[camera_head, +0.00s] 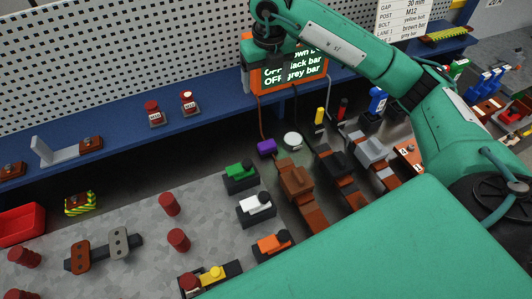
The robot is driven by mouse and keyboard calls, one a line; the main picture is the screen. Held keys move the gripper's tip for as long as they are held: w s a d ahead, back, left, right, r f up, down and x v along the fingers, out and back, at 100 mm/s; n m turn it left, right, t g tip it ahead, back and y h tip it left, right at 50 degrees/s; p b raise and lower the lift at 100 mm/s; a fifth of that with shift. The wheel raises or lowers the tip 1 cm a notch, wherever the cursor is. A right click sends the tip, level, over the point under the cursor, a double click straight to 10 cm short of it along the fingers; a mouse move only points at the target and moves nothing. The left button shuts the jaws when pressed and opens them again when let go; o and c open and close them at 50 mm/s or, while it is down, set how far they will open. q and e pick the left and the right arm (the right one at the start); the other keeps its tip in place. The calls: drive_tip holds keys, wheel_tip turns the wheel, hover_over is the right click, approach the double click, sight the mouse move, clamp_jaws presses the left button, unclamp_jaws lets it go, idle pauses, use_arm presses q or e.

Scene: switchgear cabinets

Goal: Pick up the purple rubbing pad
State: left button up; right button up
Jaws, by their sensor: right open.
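The purple rubbing pad (267,147) is a small purple block in the middle of the view, on the grey surface just in front of the blue shelf's dark underside. A cable hangs down close behind it. My right arm reaches in from the right across the top. My right gripper (268,43) is at the top centre, in front of the display, well above and apart from the pad. It is open, with nothing seen in it; its fingertips are hard to make out. My left gripper is not in view.
A white round disc (292,140) lies right of the pad. A green-topped block (240,175), a white-topped block (255,207) and brown bars (296,180) stand nearby. The blue shelf (215,108) and display (290,72) are behind. Red cylinders (169,204) stand at left.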

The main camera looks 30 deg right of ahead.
wheel_tip(320, 180, down, 14)
drive_tip(key=r+b, duration=0.1)
drive_tip(key=b, duration=1.1)
drive_tip(key=p, duration=0.1)
hover_over(267, 144)
drive_tip(key=f, duration=0.8)
drive_tip(key=shift+a+f, duration=0.3)
drive_tip(key=f, duration=0.1)
drive_tip(key=f+p, duration=0.1)
drive_tip(key=f, duration=0.1)
drive_tip(key=f+p, duration=0.1)
drive_tip(key=shift+s+d+f, duration=0.1)
drive_tip(key=shift+d+f, duration=0.1)
drive_tip(key=shift+d, duration=0.15)
drive_tip(key=shift+f, duration=0.55)
drive_tip(key=c, duration=1.1)
